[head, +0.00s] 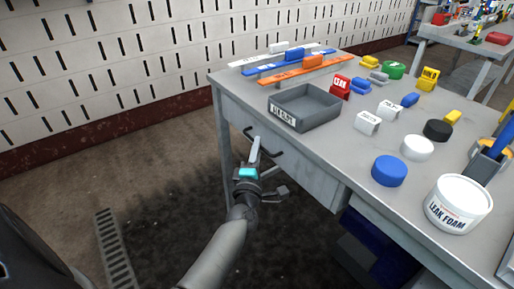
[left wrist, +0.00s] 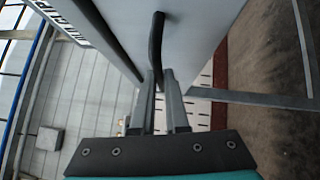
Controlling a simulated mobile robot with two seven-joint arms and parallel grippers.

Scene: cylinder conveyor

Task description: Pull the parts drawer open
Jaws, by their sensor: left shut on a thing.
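The grey parts drawer (head: 312,176) sits under the near edge of the grey workbench, and its front looks about level with the table edge. Its black bar handle (head: 274,151) stands out from the front. My left gripper (head: 256,150) reaches up from below and is shut on this handle. In the left wrist view the dark handle (left wrist: 157,45) runs down between the two fingers (left wrist: 160,100), beside the pale drawer front (left wrist: 197,35). The inside of the drawer is hidden. My right gripper is not in view.
The workbench top (head: 330,140) holds a grey tray (head: 320,122), several small coloured blocks, a blue cylinder (head: 389,171) and a white leak foam tub (head: 458,208). A dark blue bin (head: 372,243) is below the bench. The floor (head: 140,190) before the drawer is clear.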

